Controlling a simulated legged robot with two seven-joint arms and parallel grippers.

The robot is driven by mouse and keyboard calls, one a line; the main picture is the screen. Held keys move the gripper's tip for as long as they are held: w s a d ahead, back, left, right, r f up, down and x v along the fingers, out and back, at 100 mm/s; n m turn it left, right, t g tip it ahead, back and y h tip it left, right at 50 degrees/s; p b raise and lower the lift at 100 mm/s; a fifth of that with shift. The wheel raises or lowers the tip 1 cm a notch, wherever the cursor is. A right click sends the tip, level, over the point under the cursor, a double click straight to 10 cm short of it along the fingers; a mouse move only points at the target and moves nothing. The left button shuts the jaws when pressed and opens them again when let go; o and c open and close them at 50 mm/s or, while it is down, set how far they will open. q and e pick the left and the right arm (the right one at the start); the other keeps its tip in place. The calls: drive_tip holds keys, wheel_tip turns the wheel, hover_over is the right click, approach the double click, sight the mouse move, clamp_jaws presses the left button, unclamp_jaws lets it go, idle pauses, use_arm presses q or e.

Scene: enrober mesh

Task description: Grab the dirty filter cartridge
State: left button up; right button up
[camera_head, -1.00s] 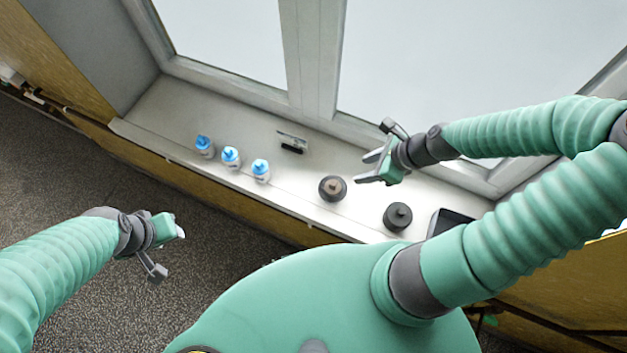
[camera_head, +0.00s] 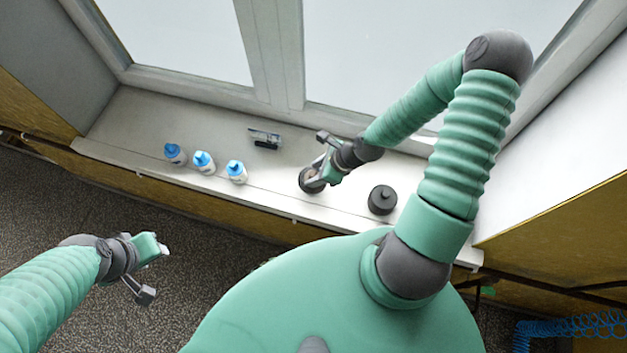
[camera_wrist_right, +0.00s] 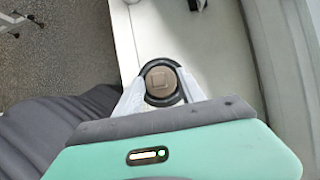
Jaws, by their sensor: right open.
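The dirty filter cartridge (camera_head: 309,186), a round dark piece with a brownish top, stands on the white windowsill. My right gripper (camera_head: 318,174) is over it and covers part of it. In the right wrist view, the cartridge (camera_wrist_right: 160,80) sits between the two pale open fingers, one on each side. I cannot tell whether the fingers touch it. A second, all-black cartridge (camera_head: 382,200) stands to its right. My left gripper (camera_head: 162,249) hangs over the floor, away from the sill; its fingers are too edge-on to tell open from shut.
Several white bottles with blue caps (camera_head: 204,162) stand on the left of the windowsill (camera_head: 130,125). A small dark-and-grey device (camera_head: 265,139) lies near the window frame. Sill between the bottles and the cartridge is free. A blue coiled hose (camera_head: 575,328) is at lower right.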

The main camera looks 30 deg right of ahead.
drive_tip(key=shift+a, duration=0.15)
drive_tip(key=shift+c, duration=1.1)
clamp_jaws()
